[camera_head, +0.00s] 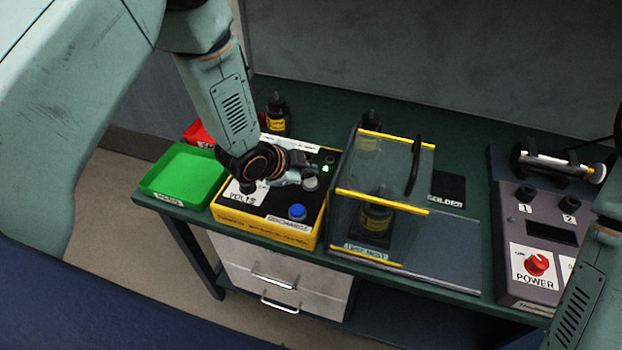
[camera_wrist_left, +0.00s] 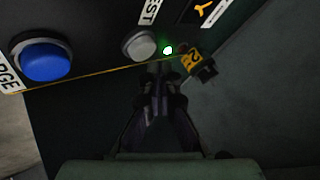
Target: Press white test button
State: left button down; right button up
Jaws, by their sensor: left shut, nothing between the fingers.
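The white test button (camera_head: 311,184) sits on the black top of the yellow tester box, beside the blue discharge button (camera_head: 297,211). In the left wrist view the white button (camera_wrist_left: 140,46) looks pale grey, with the blue button (camera_wrist_left: 44,60) to its left and a lit green light (camera_wrist_left: 168,50) to its right. My left gripper (camera_head: 308,174) is shut and empty, over the box right by the white button. Its fingertips (camera_wrist_left: 158,72) show just below the button and light in the wrist view; I cannot tell whether they touch. My right gripper is out of view.
A green tray (camera_head: 158,190) and a red tray (camera_head: 198,131) stand left of the box. A clear case with yellow edges (camera_head: 385,199) stands close on its right. A grey power unit (camera_head: 540,285) is at the far right. Black bottles stand behind.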

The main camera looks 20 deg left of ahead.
pick_arm(q)
jog(key=shift+s+r, duration=0.15)
jog(key=shift+w+f, duration=0.2)
jog(key=shift+w, duration=0.05)
jog(key=shift+s, duration=0.2)
jog(key=shift+s+f, duration=0.15)
jog(key=shift+f, duration=0.05)
jog(key=shift+w+f, duration=0.1)
jog(key=shift+w, duration=0.1)
jog(key=shift+s+b, duration=0.2)
jog(key=shift+b, duration=0.1)
